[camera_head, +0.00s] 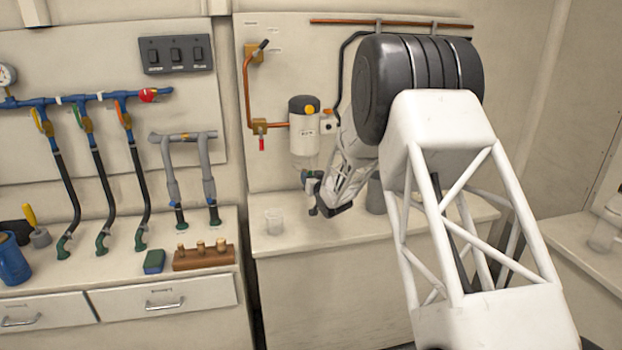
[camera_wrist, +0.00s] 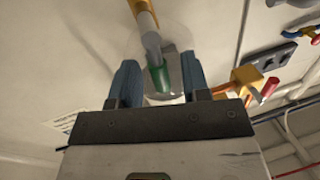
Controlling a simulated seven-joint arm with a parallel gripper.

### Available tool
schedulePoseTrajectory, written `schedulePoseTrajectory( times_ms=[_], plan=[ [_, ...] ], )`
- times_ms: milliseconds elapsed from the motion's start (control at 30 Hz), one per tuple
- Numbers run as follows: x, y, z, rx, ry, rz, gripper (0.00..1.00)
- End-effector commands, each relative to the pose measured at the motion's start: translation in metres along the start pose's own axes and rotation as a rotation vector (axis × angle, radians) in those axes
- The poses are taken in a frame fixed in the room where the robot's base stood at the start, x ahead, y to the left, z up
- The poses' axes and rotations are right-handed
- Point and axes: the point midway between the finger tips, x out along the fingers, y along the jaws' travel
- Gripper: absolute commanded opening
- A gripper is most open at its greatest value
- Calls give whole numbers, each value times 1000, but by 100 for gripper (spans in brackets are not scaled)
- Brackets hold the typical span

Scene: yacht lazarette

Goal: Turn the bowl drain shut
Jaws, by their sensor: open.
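The filter (camera_head: 304,132) hangs on the back panel, with a dark top and a clear bowl (camera_head: 305,157) under it. A small fitting with a green part, seemingly the bowl drain (camera_head: 309,176), sits below the bowl. My gripper (camera_head: 314,199) is at that fitting, just above the counter. In the wrist view my gripper (camera_wrist: 159,82) is open, with one blue finger on each side of a green piece (camera_wrist: 160,78) on a grey stem (camera_wrist: 151,44). I cannot tell whether the fingers touch it. The handle's turn position cannot be told.
A clear cup (camera_head: 273,221) stands on the counter left of my gripper. A copper pipe (camera_head: 247,90) with a red-handled valve (camera_head: 262,143) is left of the filter. A dark cylinder (camera_head: 375,197) stands just right of my gripper. The front counter edge is clear.

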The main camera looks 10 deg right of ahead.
Motion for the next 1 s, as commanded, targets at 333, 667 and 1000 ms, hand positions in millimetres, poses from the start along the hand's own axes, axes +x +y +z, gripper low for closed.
schedulePoseTrajectory(
  times_ms=[333,667,1000],
  plan=[
    [0,0,0,0,0,0,23],
    [0,0,0,3,0,0,0],
    [-1,4,1,85,16,-1,0]
  ],
)
